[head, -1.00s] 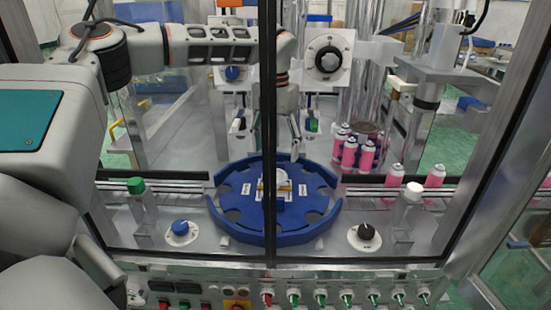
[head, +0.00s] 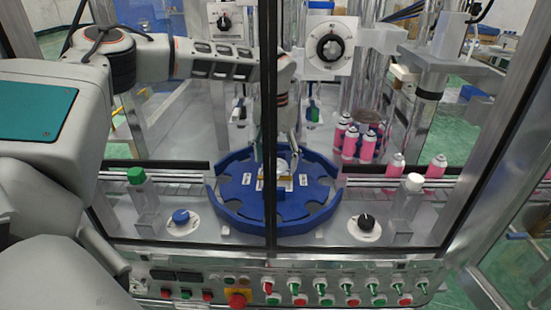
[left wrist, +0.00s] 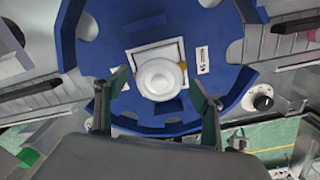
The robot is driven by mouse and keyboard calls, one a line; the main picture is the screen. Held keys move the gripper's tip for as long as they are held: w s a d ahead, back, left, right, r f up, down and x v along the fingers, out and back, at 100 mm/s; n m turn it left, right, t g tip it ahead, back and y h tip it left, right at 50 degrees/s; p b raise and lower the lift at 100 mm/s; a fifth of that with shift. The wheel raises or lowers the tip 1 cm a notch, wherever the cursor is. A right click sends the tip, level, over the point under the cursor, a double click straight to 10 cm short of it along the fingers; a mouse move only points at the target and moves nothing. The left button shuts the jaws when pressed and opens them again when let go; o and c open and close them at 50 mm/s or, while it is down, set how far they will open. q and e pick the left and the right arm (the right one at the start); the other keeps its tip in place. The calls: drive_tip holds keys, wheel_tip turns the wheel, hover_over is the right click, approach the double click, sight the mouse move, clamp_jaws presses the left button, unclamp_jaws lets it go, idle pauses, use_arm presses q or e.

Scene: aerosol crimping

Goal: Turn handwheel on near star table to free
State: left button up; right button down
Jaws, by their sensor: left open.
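The blue star table (head: 235,212) lies in the middle of the machine, with notches around its rim. At its centre is a pale square mount with a round white handwheel (left wrist: 159,76) on it. In the head view a dark frame post and my fingers hide much of the handwheel. My left gripper (head: 279,160) is over the centre of the table, pointing down. In the left wrist view its open fingers (left wrist: 159,88) stand on either side of the handwheel, and whether they touch it I cannot tell. My right gripper is in neither view.
Pink cans (head: 349,143) stand behind and right of the table. A dark vertical post (head: 267,100) crosses the front. A control panel with a red button (head: 237,300) runs along the bottom.

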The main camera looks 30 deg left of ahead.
use_arm(q)
drive_tip(key=c, duration=1.1)
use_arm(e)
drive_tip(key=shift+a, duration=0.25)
use_arm(q)
drive_tip(key=shift+n, duration=0.3)
drive_tip(key=n+b, duration=0.1)
drive_tip(key=n, duration=0.1)
drive_tip(key=shift+n, duration=0.3)
drive_tip(key=shift+a+n, duration=0.1)
drive_tip(key=shift+n, duration=1.1)
drive_tip(key=shift+n+b, duration=0.5)
drive_tip(key=shift+n, duration=0.9)
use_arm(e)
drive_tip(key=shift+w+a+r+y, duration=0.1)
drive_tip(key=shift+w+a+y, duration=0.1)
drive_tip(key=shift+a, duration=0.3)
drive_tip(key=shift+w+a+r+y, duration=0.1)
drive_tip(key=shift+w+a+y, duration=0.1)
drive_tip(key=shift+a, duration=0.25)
use_arm(q)
drive_tip(key=shift+s+n, duration=0.1)
drive_tip(key=shift+n, duration=0.3)
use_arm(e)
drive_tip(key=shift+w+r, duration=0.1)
